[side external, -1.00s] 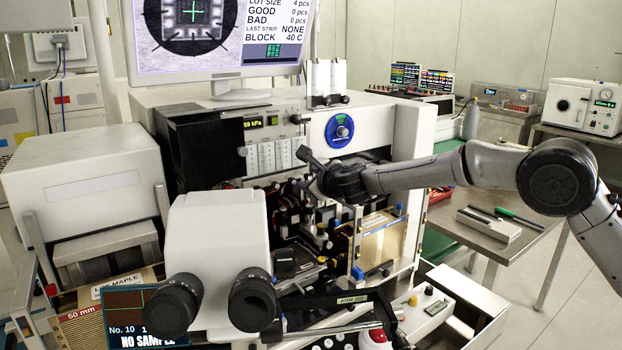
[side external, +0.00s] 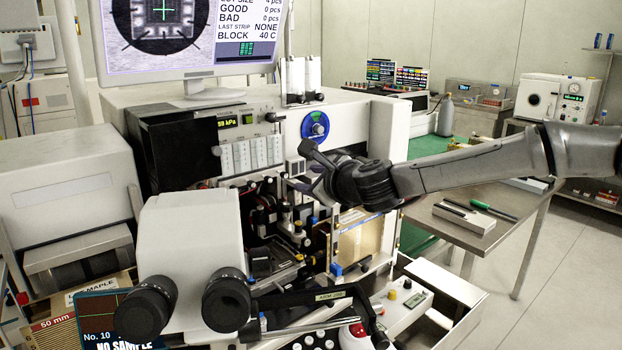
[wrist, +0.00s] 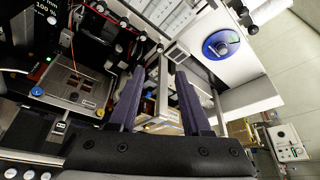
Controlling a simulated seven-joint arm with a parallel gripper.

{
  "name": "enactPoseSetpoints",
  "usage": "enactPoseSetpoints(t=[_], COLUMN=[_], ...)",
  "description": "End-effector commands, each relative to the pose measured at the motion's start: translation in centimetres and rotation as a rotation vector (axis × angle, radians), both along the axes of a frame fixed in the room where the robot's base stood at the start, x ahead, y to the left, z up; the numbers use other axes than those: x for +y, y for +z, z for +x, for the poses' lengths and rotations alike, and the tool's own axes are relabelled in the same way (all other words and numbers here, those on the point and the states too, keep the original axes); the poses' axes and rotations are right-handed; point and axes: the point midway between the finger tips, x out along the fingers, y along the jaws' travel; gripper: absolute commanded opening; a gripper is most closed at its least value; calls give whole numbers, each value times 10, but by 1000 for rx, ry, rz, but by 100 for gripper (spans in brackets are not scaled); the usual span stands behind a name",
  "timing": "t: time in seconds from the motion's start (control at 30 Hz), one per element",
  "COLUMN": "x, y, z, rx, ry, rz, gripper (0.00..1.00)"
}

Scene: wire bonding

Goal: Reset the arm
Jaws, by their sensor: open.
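My gripper (side external: 306,172) is in front of the wire bonder (side external: 385,135), below and near its round blue dial (side external: 316,125). It holds nothing that I can see. In the wrist view my gripper (wrist: 160,88) shows two dark fingers spread apart with an empty gap between them. Beyond the gap are parts of the machine, with the blue dial (wrist: 221,44) to the upper right. The metal work plate (wrist: 75,88) lies to the left of the fingers. The arm reaches in from the right in the side view.
A microscope head (side external: 190,260) with two eyepieces stands in front of the machine. A monitor (side external: 190,45) sits above. A metal side table (side external: 480,235) with a tool and block is to the right. A control box (side external: 405,305) is at the lower front. Open floor lies at the right.

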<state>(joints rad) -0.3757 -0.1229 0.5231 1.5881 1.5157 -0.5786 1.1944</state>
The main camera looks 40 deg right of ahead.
Motion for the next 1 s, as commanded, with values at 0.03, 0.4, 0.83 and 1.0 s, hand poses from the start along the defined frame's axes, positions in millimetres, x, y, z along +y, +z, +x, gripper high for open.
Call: enactPoseSetpoints(t=[0.03, 0.4, 0.83, 1.0], x=[1, 1, -67, -66], y=[0, 1, 92, 128], z=[-2, -2, -45, -104], rx=[1, 0, -157, -179], ry=[1, 0, -25, 230], rz=[0, 0, -63, -432], gripper=[48, 48, 48, 48])
